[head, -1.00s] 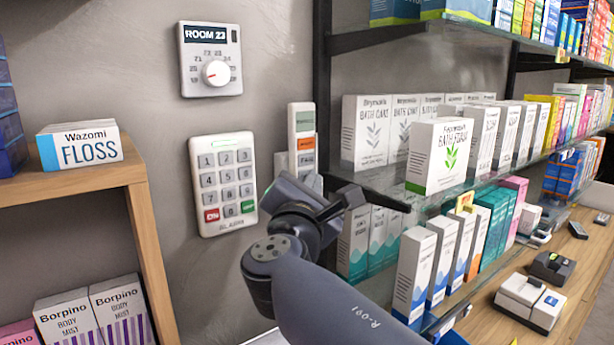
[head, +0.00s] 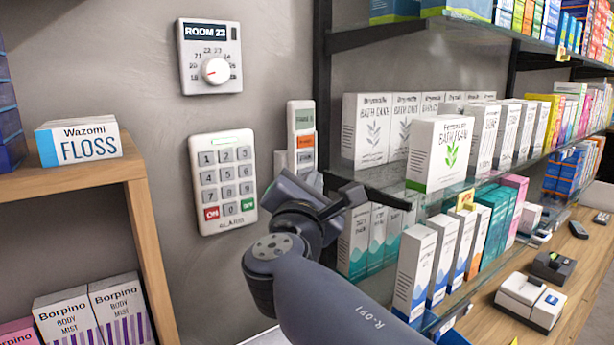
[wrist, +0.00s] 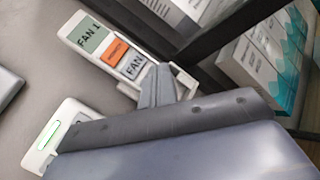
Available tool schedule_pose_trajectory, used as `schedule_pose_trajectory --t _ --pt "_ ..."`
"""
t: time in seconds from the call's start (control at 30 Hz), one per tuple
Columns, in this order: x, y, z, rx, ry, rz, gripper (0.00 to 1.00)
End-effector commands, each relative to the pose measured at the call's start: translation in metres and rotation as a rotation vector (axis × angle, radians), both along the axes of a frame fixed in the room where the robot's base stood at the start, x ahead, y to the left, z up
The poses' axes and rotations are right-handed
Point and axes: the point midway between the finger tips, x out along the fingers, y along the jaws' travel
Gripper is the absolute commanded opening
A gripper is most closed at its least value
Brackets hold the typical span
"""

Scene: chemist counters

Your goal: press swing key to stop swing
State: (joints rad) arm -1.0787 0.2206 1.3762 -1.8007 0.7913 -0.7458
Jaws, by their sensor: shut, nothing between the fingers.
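A slim white fan remote (head: 302,122) sits in a holder on the grey wall, left of the shelves. In the wrist view it lies tilted, with a green screen reading FAN 1 (wrist: 88,36), an orange key (wrist: 115,51) and a grey key marked FAN (wrist: 134,67). Smaller lettering is too blurred to tell which key is swing. My gripper (wrist: 158,80) is shut and empty, its tips close to the remote's lower end by the grey key. I cannot tell whether they touch. In the head view my wrist hides the tips and the remote's lower part.
A white alarm keypad (head: 207,226) is on the wall left of the remote, and a room thermostat (head: 187,85) is above it. Glass shelves with boxes (head: 440,155) stand close on the right. A wooden shelf (head: 100,173) is at the left.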

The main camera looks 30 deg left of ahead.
Motion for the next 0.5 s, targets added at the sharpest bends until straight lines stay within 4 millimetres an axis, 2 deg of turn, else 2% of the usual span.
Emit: schedule_pose_trajectory --t 0.13,0.5 --pt "-0.0039 -0.0075 -0.0005 0.001 -0.001 0.0 0.0" --pt "-0.0051 -0.0101 -0.0003 0.0 -0.001 -0.001 0.0"
